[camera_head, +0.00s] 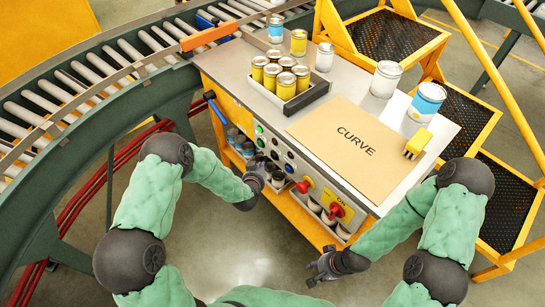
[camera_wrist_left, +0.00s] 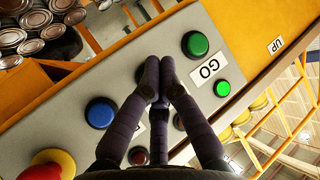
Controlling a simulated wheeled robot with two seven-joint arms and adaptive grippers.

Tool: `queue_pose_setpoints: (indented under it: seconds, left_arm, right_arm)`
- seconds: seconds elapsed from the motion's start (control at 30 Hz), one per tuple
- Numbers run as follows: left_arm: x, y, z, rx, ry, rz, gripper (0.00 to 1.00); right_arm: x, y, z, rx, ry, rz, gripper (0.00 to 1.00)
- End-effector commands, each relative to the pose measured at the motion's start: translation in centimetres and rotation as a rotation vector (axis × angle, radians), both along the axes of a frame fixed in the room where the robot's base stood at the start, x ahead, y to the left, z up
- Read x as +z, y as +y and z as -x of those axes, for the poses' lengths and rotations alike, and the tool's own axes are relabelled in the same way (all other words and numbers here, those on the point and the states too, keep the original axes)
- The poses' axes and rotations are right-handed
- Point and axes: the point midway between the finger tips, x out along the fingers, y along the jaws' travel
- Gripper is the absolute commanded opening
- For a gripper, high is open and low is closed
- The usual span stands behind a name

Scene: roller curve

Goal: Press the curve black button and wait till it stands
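The control panel (camera_head: 300,170) is on the front of the workbench, with several coloured buttons. A board lettered CURVE (camera_head: 355,148) lies on the bench top above it. My left gripper (camera_head: 262,178) is in front of the panel; in the left wrist view its fingers (camera_wrist_left: 160,68) are together with nothing held, over the panel between a blue button (camera_wrist_left: 101,112) and a green button (camera_wrist_left: 195,44) near the GO label. A dark button (camera_wrist_left: 178,122) is partly hidden by the fingers; I cannot tell any contact. My right gripper (camera_head: 318,270) hangs low before the bench; its opening is unclear.
Red stop knobs (camera_head: 337,209) sit at the panel's right. A roller conveyor (camera_head: 75,85) curves at left; yellow steps (camera_head: 460,115) stand at right.

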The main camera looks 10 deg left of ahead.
Motion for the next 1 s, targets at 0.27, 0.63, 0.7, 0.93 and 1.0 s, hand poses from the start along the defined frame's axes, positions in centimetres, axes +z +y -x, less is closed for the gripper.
queue_pose_setpoints:
  seconds: [0.27, 0.63, 0.7, 0.93, 1.0]
  left_arm:
    - [-0.1, -1.4, -1.8, 0.0, 0.0, -0.001, 0.0]
    - [0.0, -1.6, -2.2, 0.001, 0.0, 0.0, 0.0]
    - [0.0, -1.6, -2.2, 0.001, 0.0, 0.0, 0.0]
    - [0.0, -1.6, -2.2, 0.001, 0.0, 0.0, 0.0]
    - [0.0, -1.6, -2.2, 0.001, 0.0, 0.0, 0.0]
  right_arm:
    - [-0.6, 0.0, 0.0, 0.0, 0.0, 0.0, 0.4]
    - [-0.7, 0.0, 0.0, 0.0, 0.0, 0.0, 0.4]
    - [-0.7, 0.0, 0.0, 0.0, 0.0, 0.0, 0.4]
    - [-0.7, 0.0, 0.0, 0.0, 0.0, 0.0, 0.4]
    - [-0.7, 0.0, 0.0, 0.0, 0.0, 0.0, 0.4]
